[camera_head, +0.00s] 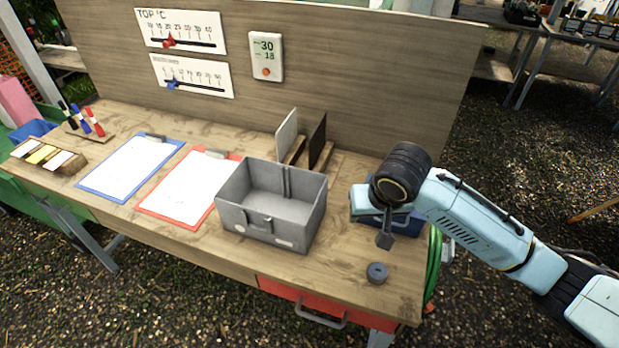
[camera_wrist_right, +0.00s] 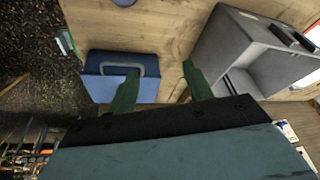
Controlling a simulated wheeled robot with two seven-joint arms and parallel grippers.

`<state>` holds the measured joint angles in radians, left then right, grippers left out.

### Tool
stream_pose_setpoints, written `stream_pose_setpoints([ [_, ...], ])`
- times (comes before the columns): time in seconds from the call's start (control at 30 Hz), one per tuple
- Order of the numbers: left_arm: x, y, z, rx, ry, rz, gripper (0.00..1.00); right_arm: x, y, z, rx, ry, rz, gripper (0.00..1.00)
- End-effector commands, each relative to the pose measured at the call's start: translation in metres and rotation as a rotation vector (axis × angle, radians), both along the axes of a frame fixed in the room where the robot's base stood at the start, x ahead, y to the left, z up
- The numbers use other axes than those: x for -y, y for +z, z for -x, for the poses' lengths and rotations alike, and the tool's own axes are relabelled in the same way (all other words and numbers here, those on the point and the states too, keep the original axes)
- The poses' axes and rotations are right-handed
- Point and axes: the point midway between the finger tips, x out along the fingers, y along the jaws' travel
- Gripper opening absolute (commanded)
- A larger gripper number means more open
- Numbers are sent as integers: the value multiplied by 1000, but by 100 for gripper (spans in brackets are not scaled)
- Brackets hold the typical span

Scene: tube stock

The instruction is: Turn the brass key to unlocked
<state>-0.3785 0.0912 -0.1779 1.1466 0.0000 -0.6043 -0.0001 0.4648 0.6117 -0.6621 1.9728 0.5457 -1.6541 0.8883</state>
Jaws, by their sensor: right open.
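No brass key can be made out in either view. A blue box (camera_head: 362,203) stands at the right end of the workbench, partly hidden by my right gripper. In the right wrist view the same blue box (camera_wrist_right: 92,84) shows a grey-blue handle on top, and one finger overlaps it. My right gripper (camera_head: 385,241) is above the bench by this box; its two fingers (camera_wrist_right: 161,86) are spread with nothing between them. I cannot tell whether they touch the box. My left gripper is not in view.
A grey open bin (camera_head: 240,217) stands left of my right gripper. A small dark round piece (camera_head: 377,272) lies near the front edge. Two clipboards (camera_head: 187,188) lie further left. A red drawer (camera_head: 290,298) is under the bench. A tall back panel (camera_head: 365,70) rises behind.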

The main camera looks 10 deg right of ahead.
Motion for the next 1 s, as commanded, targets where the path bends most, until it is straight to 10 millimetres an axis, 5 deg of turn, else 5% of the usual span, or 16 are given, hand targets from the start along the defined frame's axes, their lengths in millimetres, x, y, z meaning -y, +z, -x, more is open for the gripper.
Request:
stream_pose_setpoints([
  [0.2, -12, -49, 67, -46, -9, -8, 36, 62, 49, -49, 16, -261, 49, 51],
  [0.47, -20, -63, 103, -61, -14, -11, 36, 96, 76, -67, 29, -423, 53, 51],
  [0.67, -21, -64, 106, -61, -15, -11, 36, 102, 58, -74, 26, -434, 54, 51],
  [1.0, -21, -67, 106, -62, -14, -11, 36, 115, -8, -97, 28, -432, 53, 51],
])
